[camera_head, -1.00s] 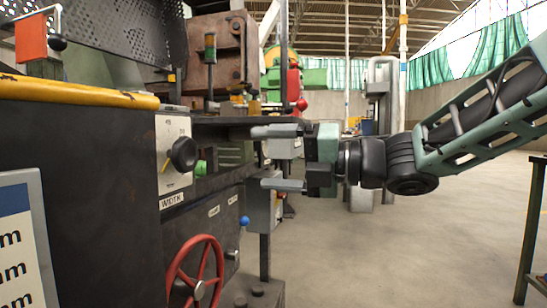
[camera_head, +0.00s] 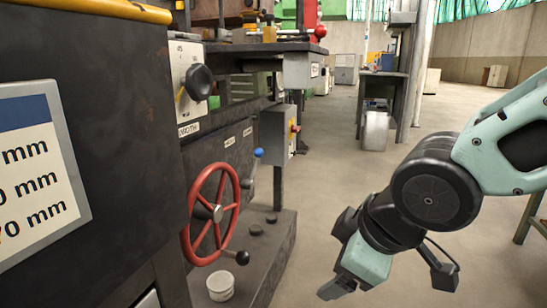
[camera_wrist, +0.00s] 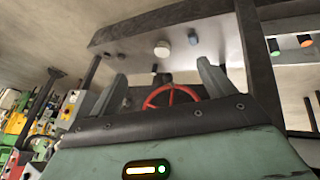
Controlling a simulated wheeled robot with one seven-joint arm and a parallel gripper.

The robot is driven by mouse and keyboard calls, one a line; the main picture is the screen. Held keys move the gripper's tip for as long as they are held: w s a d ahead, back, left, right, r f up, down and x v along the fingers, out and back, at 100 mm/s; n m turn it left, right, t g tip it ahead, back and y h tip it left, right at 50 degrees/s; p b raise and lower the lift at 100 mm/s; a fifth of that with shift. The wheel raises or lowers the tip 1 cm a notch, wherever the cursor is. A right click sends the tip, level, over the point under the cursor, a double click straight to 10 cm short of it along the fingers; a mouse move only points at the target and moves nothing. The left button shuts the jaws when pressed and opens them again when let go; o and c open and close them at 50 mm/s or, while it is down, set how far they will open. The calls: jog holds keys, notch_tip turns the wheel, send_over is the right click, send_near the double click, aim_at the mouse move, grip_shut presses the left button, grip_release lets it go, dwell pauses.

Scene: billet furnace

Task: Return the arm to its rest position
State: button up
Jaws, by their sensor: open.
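My arm (camera_head: 436,195) is folded on the right side of the head view, with its end hanging low over the floor. My gripper (camera_head: 338,287) points down and left, to the right of the machine's base plinth and clear of it. In the wrist view my gripper (camera_wrist: 162,80) shows two grey fingers spread apart with nothing held between them. The red handwheel (camera_wrist: 172,95) shows beyond the gap between them. In the head view only part of the fingers can be made out.
The dark machine fills the left side, with a red handwheel (camera_head: 212,214), a width dial (camera_head: 198,82) and a blue-knobbed lever (camera_head: 258,153). A white tub (camera_head: 220,286) stands on the plinth (camera_head: 275,255). A table leg (camera_head: 528,217) is at far right. Open floor lies between.

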jog(key=s+d+f+m+g+h+p, duration=0.1)
jog(key=s+d+f+m+g, duration=0.15)
jog(key=s, duration=0.45)
jog(key=s+d+f+m+g+h, duration=0.1)
jog(key=s+d+m+g, duration=0.15)
jog(key=s, duration=0.45)
notch_tip(320, 180, up, 37)
jog(key=a+p, duration=0.1)
jog(key=p, duration=3.6)
jog(key=shift+w, duration=0.3)
